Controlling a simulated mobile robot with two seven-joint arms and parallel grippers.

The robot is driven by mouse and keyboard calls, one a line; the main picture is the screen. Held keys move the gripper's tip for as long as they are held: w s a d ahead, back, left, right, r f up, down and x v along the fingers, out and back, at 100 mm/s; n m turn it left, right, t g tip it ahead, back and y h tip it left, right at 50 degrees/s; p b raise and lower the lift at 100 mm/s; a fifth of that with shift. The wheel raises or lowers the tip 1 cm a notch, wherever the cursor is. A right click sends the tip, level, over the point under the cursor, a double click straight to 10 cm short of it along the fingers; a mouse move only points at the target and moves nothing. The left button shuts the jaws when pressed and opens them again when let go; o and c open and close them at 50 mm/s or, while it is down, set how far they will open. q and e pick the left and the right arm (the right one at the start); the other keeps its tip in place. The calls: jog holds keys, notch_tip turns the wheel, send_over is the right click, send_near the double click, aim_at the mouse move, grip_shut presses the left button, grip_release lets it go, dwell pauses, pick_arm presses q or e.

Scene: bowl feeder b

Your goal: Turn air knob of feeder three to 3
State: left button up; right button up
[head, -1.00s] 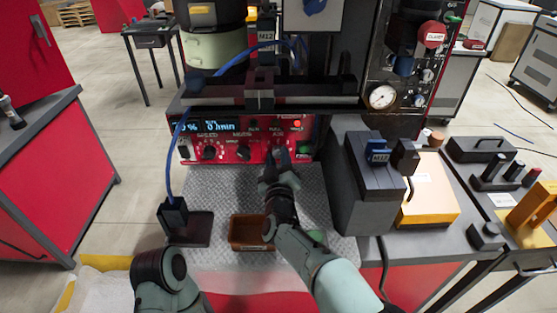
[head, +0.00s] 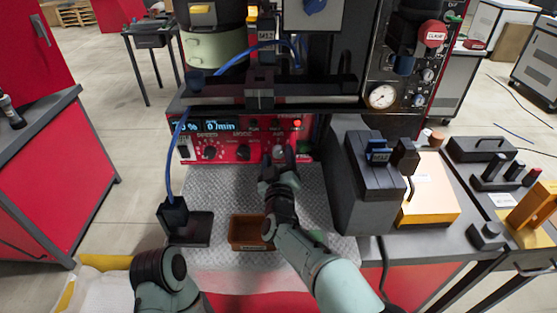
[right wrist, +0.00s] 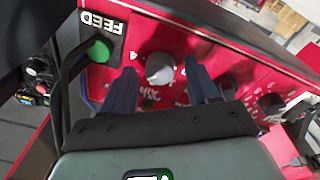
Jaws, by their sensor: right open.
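The red feeder panel (head: 225,153) faces me in the head view, with a lit display and a row of knobs. A light grey air knob (right wrist: 159,68) shows in the right wrist view, with digits printed around it on the red face. My right gripper (head: 278,157) is in front of the panel's right part. In the right wrist view its dark fingers are open, one on each side of the grey knob, with visible gaps. Whether the tips reach past the knob's front is unclear. My left gripper is not in view; only a left arm link shows.
A green FEED button (right wrist: 99,50) is close beside one finger. Dark knobs (head: 243,153) sit left of the gripper on the panel. A brown bin (head: 250,232) stands on the metal plate below my right arm. A grey block housing (head: 362,190) stands close on the right.

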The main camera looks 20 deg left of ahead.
jog(key=shift+s, duration=0.1)
jog(key=v, duration=1.3)
jog(key=shift+f, duration=0.1)
